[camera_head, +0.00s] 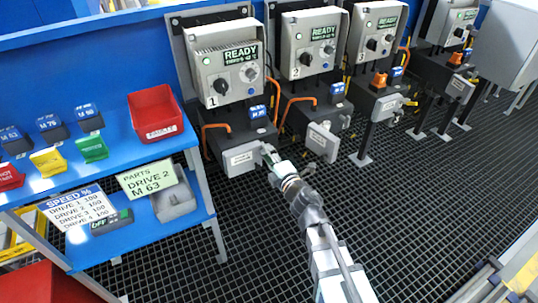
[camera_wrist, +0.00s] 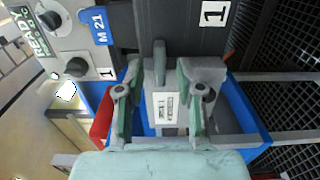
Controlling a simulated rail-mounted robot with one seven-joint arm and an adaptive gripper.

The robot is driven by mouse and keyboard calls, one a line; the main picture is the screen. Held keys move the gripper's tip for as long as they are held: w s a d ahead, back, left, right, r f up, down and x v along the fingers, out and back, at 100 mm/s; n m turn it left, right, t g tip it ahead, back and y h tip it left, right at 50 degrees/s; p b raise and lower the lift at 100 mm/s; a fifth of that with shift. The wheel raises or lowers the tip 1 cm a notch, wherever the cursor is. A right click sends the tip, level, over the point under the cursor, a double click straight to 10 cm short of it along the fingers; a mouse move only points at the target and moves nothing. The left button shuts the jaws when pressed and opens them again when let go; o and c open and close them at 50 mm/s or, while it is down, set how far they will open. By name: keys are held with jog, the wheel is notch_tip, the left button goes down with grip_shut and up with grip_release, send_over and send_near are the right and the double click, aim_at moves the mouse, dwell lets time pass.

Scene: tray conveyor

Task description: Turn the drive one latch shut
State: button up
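Drive one is the leftmost grey control box (camera_head: 228,75), marked 1, with a READY display. Below it is a dark housing with a pale labelled front plate (camera_head: 241,158). My gripper (camera_head: 268,152) is at the right end of that plate. In the wrist view, my gripper (camera_wrist: 165,80) has its two greenish fingers apart. A narrow upright grey piece (camera_wrist: 160,62), apparently the latch, stands between the fingertips, with a gap on each side. The labelled plate (camera_wrist: 166,107) shows behind it. The latch itself is hidden by my gripper in the head view.
Drive two (camera_head: 312,45) with its front plate (camera_head: 322,142) stands close to the right of my gripper. An orange pipe (camera_head: 298,100) runs between the drives. A blue shelf with a red bin (camera_head: 156,112) is to the left. The grated floor in front is clear.

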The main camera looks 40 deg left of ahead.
jog(key=v, duration=0.7)
jog(key=shift+d, duration=0.15)
jog(key=shift+s, duration=0.1)
